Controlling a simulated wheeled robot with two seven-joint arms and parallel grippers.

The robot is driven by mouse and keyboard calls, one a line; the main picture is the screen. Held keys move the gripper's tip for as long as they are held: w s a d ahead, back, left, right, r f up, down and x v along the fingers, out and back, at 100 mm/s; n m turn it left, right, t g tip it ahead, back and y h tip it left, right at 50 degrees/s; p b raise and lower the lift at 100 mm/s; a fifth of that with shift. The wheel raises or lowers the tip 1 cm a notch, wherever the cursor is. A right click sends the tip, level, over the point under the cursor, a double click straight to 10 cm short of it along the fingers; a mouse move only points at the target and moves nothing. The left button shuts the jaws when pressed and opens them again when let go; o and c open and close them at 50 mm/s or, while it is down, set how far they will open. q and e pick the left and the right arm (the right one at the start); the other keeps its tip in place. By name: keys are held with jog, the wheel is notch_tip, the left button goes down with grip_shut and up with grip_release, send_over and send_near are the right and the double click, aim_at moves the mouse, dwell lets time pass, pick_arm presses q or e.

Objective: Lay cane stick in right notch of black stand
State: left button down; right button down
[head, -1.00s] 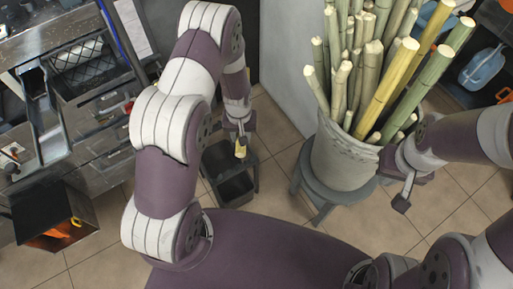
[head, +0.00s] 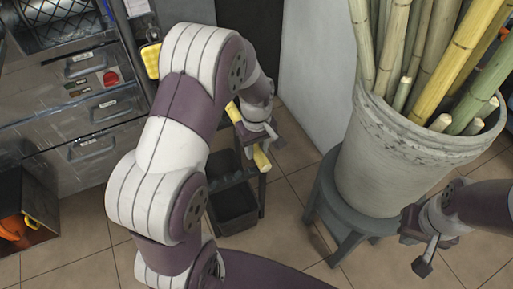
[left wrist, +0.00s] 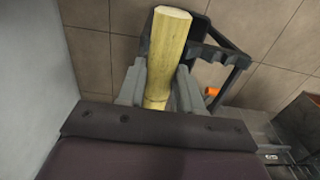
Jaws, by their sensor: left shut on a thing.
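My left gripper (head: 260,135) is shut on a yellow cane stick (head: 262,158), above the black stand (head: 236,208) in the head view. Part of the stick is hidden by my left wrist. In the left wrist view the stick (left wrist: 170,48) lies between the two fingers (left wrist: 160,88), its cut end pointing away.
A grey bucket (head: 400,160) of cane stalks stands on a grey stool (head: 342,215) to the right. Steel drawers (head: 95,110) and an open dark box (head: 38,205) are at the left. An orange piece (left wrist: 211,91) shows near the stand. Some tiled floor is clear.

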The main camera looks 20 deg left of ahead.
pick_arm(q)
notch_tip(320, 180, down, 4)
jog(key=b, duration=0.3)
jog(key=shift+f, duration=0.1)
jog(key=shift+f+b, duration=0.35)
jog(key=shift+f, duration=1.1)
jog(key=c, duration=0.7)
grip_release()
jog(key=shift+o, duration=0.2)
notch_tip(320, 180, up, 12)
jog(key=p, duration=0.6)
jog(key=shift+f+p, duration=0.1)
jog(key=shift+p, duration=0.25)
jog(key=shift+r, duration=0.45)
